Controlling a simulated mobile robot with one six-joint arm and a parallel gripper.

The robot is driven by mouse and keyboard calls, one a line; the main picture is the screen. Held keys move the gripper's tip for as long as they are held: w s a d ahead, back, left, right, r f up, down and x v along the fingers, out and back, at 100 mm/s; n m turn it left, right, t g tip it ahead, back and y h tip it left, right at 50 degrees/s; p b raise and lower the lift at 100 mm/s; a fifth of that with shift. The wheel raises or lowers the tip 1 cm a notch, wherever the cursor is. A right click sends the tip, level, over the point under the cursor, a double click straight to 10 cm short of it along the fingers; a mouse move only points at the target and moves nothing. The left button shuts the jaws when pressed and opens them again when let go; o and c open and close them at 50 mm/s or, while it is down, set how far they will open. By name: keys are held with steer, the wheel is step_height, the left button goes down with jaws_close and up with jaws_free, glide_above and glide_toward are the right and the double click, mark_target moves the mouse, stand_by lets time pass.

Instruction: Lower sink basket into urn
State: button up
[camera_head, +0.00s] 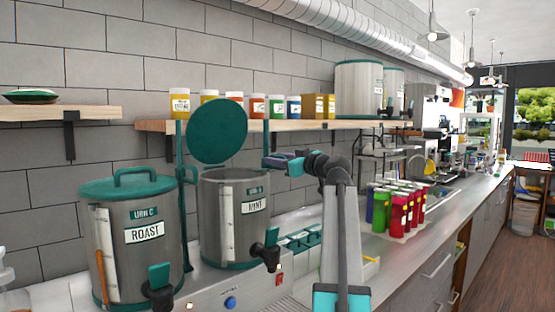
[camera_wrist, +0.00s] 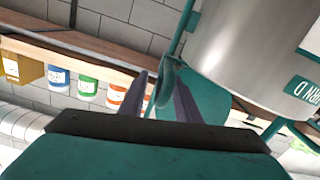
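Urn D (camera_head: 222,222), labelled MINT, is a steel urn with its round teal lid (camera_head: 217,131) raised upright behind its mouth. Its steel wall (camera_wrist: 240,45) shows in the wrist view. My gripper (camera_head: 270,162) is beside the urn's upper right, pointing left. In the wrist view my gripper's fingers (camera_wrist: 163,92) stand apart. A narrow teal part (camera_wrist: 165,85) appears between them; I cannot tell whether they touch it. I cannot make out a sink basket in either view. The inside of urn D is hidden.
Urn C (camera_head: 130,245), labelled ROAST, stands left with its lid on. A wooden shelf (camera_head: 155,126) with several jars runs above. Colourful cups (camera_head: 400,210) stand in a rack on the counter to the right. Taps project from the urns' fronts.

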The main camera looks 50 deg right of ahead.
steer(key=shift+a+r, duration=0.1)
steer(key=shift+r, duration=0.05)
steer(key=shift+s, duration=0.1)
steer(key=s+a+b, duration=0.1)
steer(key=s+b, duration=0.2)
steer(key=s, duration=1)
steer(key=shift+s, duration=0.35)
